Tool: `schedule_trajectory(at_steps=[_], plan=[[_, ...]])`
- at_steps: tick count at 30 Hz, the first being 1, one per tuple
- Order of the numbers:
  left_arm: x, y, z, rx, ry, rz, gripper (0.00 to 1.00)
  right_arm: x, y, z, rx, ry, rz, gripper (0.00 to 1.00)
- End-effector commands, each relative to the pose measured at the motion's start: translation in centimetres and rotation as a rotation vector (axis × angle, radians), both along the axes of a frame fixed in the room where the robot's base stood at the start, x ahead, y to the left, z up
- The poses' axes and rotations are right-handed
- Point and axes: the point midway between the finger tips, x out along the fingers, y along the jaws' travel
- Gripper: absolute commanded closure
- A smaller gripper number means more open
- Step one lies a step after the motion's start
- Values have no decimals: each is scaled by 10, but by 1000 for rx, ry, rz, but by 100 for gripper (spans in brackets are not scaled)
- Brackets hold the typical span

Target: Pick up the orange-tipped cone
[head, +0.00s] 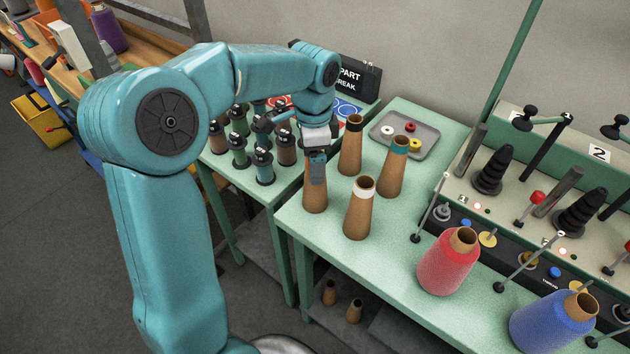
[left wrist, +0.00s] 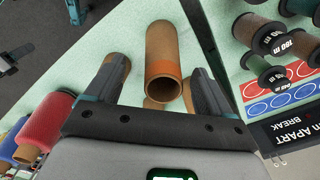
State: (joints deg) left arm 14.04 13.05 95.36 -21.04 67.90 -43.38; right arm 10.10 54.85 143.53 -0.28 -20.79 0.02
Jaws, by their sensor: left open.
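The orange-tipped cone (head: 315,197) is a brown cone standing upright on the green table; in the head view my gripper hides its tip. In the left wrist view its orange-banded open end (left wrist: 164,71) shows between my two fingers, with gaps on both sides. My left gripper (head: 317,165) is open, pointing down over this cone; its fingers also show in the left wrist view (left wrist: 156,80). Close by stand a white-tipped cone (head: 359,211), a black-tipped cone (head: 351,151) and a teal-tipped cone (head: 392,174).
A grey tray (head: 405,150) with small rings lies behind the cones. A red thread cone (head: 446,267) and a blue one (head: 555,322) stand to the right, before a panel with posts. Several dark-capped spools (head: 264,168) and a black sign (head: 352,85) are on the left table.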

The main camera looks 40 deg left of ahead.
Motion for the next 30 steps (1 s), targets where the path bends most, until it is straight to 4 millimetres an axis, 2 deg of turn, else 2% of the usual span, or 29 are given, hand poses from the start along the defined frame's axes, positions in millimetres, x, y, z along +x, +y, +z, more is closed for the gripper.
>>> schedule_trajectory(at_steps=[3, 6, 13, 14, 15, 20, 30], plan=[[1, 0, -20, -1, 4, 1, 18, 0, 0, 2, 0, 0, 0, 57], [2, 0, -29, -1, 2, 1, 18, 0, 0, 3, 0, -1, 0, 57], [2, 0, -31, -1, 1, 1, 18, 0, 0, 2, 0, 0, 0, 57], [2, 0, -31, -1, 1, 1, 21, 0, 0, 2, 0, 0, 0, 57], [2, 0, -31, -1, 1, 1, 34, 0, 0, 2, 0, 0, 0, 57], [2, 0, -31, -1, 1, 1, 86, 0, 0, 2, 0, 0, 0, 57], [2, 0, -30, -1, 1, 1, 88, 0, 0, 2, 0, 0, 0, 57]])
